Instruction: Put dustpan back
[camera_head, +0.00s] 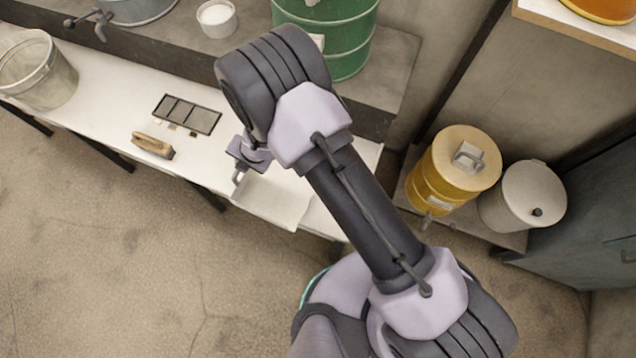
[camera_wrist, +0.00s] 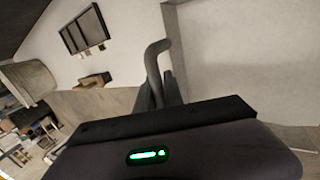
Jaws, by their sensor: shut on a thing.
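The dustpan (camera_head: 272,204) is a pale, flat pan at the front edge of the white table. It is below and to the right of my gripper (camera_head: 243,163). In the wrist view its pale pan (camera_wrist: 245,62) fills the right side, and a grey bent handle (camera_wrist: 155,62) rises from between the fingers. My gripper (camera_wrist: 158,95) is shut on the dustpan's handle. My arm covers part of the pan's surroundings in the head view. I cannot tell whether the pan touches the table or hangs just above it.
The white table (camera_head: 110,95) holds a wooden brush (camera_head: 153,145), a dark framed panel (camera_head: 187,114) and a metal bucket (camera_head: 38,70). A green drum (camera_head: 345,40) stands behind. A yellow drum (camera_head: 452,170) and a lidded pale bin (camera_head: 525,195) stand right. Open floor lies in front.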

